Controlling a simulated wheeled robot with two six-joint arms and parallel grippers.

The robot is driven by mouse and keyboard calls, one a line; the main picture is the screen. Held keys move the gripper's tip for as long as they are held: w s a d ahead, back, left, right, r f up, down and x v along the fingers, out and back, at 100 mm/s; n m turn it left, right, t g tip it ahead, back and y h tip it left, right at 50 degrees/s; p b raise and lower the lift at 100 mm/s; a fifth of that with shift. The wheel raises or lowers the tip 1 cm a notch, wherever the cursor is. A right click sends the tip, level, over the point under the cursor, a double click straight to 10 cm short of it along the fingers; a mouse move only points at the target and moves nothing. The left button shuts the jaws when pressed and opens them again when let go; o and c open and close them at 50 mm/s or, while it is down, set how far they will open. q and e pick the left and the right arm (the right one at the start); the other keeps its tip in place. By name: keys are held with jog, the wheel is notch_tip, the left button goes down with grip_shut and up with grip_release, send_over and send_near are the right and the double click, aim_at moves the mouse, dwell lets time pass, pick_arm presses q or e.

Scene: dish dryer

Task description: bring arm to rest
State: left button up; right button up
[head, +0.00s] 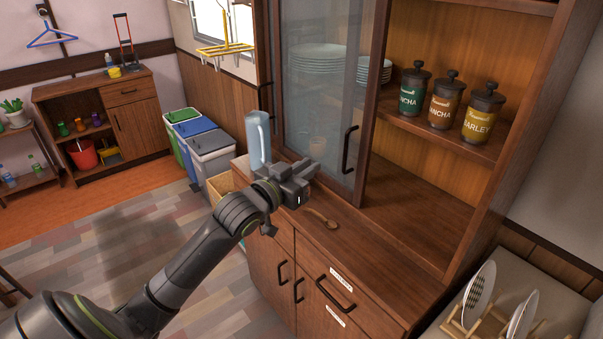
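My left arm comes in from the lower left. Its gripper (305,182) is over the wooden cabinet's counter (372,250), in front of the sliding glass door (325,95). The finger gap is too small and dark to judge, and I see no object held in it. A light blue tall cup or pitcher (257,138) stands just behind and left of the gripper. A wooden spoon (322,217) lies on the counter to the right of and below the gripper. My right arm and gripper are not in view.
Canisters (442,100) stand on the open shelf, and stacked plates (318,58) show behind the glass. A dish rack (500,325) with plates is at the lower right. Bins (208,150) stand behind the cabinet's left side. The floor at left (110,240) is clear.

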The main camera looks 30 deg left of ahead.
pick_arm(q)
jog(key=shift+s+a, duration=0.1)
jog(key=shift+s, duration=0.7)
